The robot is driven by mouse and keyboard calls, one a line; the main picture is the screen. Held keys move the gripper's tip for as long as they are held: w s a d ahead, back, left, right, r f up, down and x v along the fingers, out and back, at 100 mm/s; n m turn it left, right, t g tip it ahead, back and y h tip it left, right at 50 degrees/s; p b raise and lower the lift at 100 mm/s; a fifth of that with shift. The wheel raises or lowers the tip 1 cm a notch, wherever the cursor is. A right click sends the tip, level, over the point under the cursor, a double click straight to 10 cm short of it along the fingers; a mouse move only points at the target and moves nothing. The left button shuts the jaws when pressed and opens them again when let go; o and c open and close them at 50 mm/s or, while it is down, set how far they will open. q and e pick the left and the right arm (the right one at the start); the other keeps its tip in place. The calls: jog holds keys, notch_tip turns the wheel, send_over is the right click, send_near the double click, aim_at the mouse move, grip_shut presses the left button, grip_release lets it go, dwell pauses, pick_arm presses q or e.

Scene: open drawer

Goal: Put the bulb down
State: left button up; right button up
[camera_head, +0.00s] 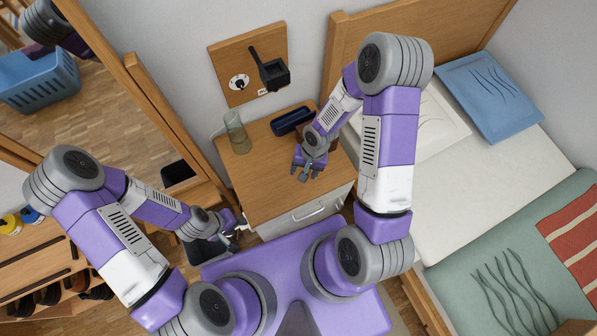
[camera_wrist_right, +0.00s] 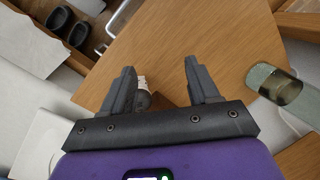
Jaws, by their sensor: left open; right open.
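In the right wrist view, a small object with a white top and grey body, apparently the bulb (camera_wrist_right: 143,96), is on or just above the wooden top of the nightstand (camera_wrist_right: 180,45). It is beside the left finger of my right gripper (camera_wrist_right: 160,68), which partly hides it. The fingers are wide apart, with bare wood showing between them. In the head view my right gripper (camera_head: 303,174) is over the front right part of the nightstand (camera_head: 262,185); I cannot make out the bulb there. My left gripper (camera_head: 240,225) is open at the nightstand's front left corner.
A glass (camera_head: 236,132) and a dark blue tray (camera_head: 292,122) stand at the back of the nightstand. A drawer with a white handle (camera_head: 308,215) faces me. A dark bin (camera_head: 207,252) is below my left gripper. The bed (camera_head: 470,195) is at right.

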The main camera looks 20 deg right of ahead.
jog(key=s+a+f+n, duration=0.1)
jog(key=s+a, duration=0.1)
jog(key=s+a+f+n+y, duration=0.1)
jog(key=s+a+f, duration=0.3)
jog(key=shift+s+a+n+y, duration=0.25)
jog(key=shift+n+y, duration=0.15)
jog(key=shift+s+a+f+n+t, duration=0.1)
jog(key=shift+s+f+n+t, duration=0.1)
jog(key=shift+s+n+t, duration=0.15)
